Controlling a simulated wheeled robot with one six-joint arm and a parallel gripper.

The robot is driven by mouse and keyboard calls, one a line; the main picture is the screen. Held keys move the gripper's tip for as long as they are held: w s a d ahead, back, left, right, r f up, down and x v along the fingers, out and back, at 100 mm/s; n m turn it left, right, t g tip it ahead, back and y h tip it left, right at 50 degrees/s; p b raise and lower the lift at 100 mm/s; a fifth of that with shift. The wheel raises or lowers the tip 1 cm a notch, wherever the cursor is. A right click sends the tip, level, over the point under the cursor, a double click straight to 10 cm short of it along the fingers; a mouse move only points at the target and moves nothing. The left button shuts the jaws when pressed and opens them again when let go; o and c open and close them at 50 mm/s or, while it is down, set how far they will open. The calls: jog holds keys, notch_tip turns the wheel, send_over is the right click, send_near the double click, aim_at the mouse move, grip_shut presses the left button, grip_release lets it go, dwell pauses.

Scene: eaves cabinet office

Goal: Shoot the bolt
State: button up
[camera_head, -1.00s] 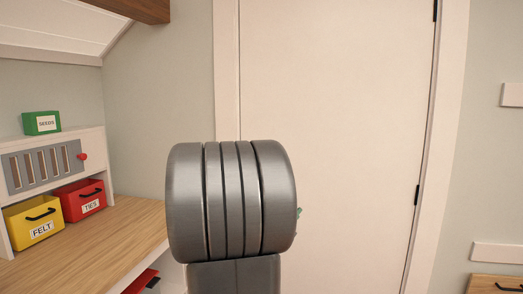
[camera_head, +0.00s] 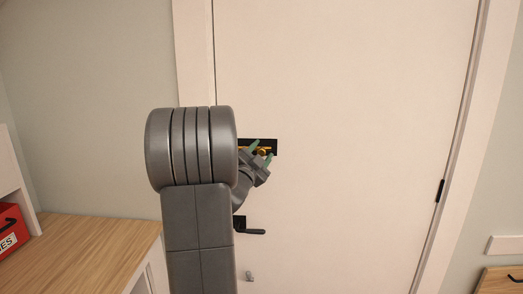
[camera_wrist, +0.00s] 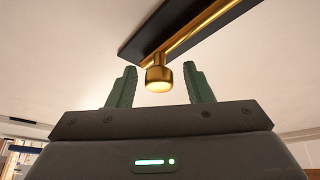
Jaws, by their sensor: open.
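The bolt is brass, on a black backing plate (camera_head: 273,146) fixed to the pale door (camera_head: 340,120). In the wrist view the brass rod (camera_wrist: 197,32) runs along the black plate, and a round brass knob (camera_wrist: 159,78) sticks out from it. My gripper (camera_head: 262,153) is at the bolt, with its green fingertips open. In the wrist view my gripper (camera_wrist: 160,88) has one finger on each side of the knob, with gaps, not closed on it. My arm hides the left part of the plate in the head view.
A black lever handle (camera_head: 250,231) is below the bolt, with a small grey fitting (camera_head: 249,276) lower down. A wooden counter (camera_head: 85,250) with a red bin (camera_head: 12,232) is at the left.

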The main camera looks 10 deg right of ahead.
jog(key=shift+w+d, duration=0.15)
jog(key=shift+d, duration=0.05)
grip_shut()
jog(key=a, duration=0.2)
jog(key=w+a, duration=0.1)
jog(key=a, duration=0.1)
jog(key=shift+w+a, duration=0.15)
jog(key=shift+a, duration=0.2)
jog(key=shift+c, duration=2.1)
grip_release()
jog(key=o, duration=0.4)
jog(key=shift+a, duration=0.15)
jog(key=b+v, duration=0.3)
jog(key=v, duration=1)
jog(key=shift+s+a, duration=0.2)
jog(key=shift+s, duration=0.15)
